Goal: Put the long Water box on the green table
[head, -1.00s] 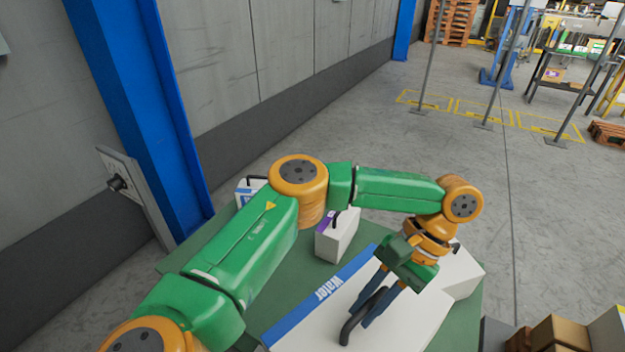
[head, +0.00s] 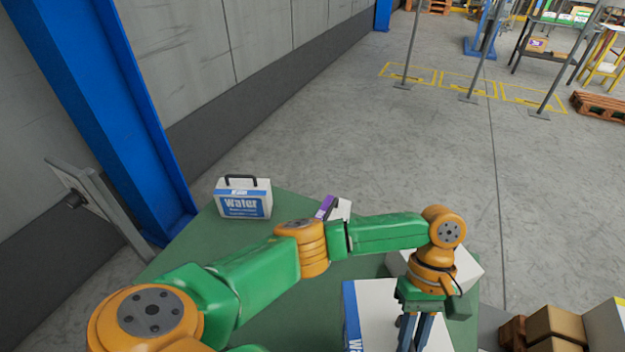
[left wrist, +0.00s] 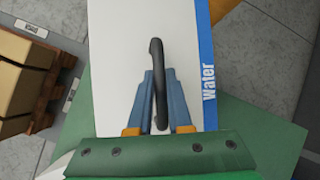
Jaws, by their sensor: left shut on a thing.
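The long Water box (head: 372,300) is white with a blue stripe along one edge, at the bottom of the head view. It also shows in the left wrist view (left wrist: 120,45), with "Water" on its stripe and a black handle on top. My left gripper (head: 414,338) points down at it, its two fingers shut on the black handle in the left wrist view (left wrist: 160,80). The green table (head: 190,262) lies below. Whether the box touches the table I cannot tell. Its near end is cut off in the head view. My right gripper is not in view.
A small Water box (head: 243,203) stands at the table's far left corner. A purple-and-white box (head: 343,209) is partly hidden behind my arm. A white box (head: 465,275) is at the right edge. Cardboard boxes (head: 556,325) stand right of the table.

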